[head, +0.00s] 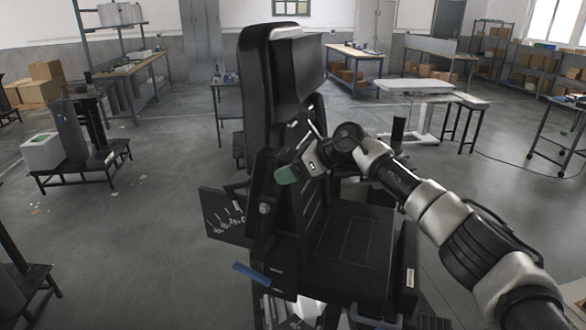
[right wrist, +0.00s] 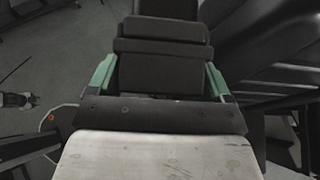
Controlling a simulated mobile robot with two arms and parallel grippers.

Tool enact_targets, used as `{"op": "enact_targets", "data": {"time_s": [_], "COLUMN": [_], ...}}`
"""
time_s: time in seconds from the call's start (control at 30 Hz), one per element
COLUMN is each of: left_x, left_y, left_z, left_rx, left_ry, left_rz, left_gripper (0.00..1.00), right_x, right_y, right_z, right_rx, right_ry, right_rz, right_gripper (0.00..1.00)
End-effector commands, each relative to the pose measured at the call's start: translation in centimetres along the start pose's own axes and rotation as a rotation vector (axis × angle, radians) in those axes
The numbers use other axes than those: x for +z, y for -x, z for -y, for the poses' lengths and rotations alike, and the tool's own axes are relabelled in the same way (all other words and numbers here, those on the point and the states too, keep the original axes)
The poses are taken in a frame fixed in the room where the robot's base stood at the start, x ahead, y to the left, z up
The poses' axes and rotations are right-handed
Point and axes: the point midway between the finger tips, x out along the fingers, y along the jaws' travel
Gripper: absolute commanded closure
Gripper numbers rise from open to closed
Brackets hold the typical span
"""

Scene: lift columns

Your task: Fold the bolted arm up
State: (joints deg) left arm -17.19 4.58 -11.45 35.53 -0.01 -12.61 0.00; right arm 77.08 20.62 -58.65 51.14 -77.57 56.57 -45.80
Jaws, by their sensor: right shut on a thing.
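A black seat (head: 345,245) with a tall backrest (head: 257,85) stands in the middle of the head view. The bolted arm (head: 263,185) is a black part on the seat's near left side, with a round bolt on it. It looks roughly upright beside the backrest. My right gripper (head: 288,174) reaches in from the right, its green fingertip at the arm's upper part. In the right wrist view, the green fingers (right wrist: 159,78) of my right gripper are on both sides of a black padded block, which they hold. My left gripper is not in view.
Another black side arm (head: 406,265) is on the seat's right. A dark panel (head: 222,215) with markings and a blue strip (head: 257,273) are at the left. A white-topped table (head: 415,88) and workbenches stand behind.

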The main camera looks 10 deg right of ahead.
Motion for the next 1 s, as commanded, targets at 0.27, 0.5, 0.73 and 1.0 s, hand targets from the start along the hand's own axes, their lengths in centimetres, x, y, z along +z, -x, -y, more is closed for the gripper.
{"op": "enact_targets", "data": {"time_s": [0.27, 0.5, 0.73, 1.0], "left_x": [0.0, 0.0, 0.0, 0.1], "left_y": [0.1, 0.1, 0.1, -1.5], "left_z": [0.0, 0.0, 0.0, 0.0], "left_rx": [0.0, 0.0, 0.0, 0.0], "left_ry": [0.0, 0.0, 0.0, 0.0], "left_rz": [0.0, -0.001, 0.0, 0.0], "left_gripper": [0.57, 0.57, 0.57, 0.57], "right_x": [0.9, 0.9, 0.5, 0.1], "right_y": [0.6, 0.6, 0.3, 2.9], "right_z": [0.3, 0.3, 0.2, 0.2], "right_rx": [-0.01, -0.01, -0.006, -0.009], "right_ry": [0.003, 0.004, 0.003, 0.006], "right_rz": [0.015, 0.014, 0.006, 0.006], "right_gripper": [0.62, 0.06, 0.06, 0.06]}}
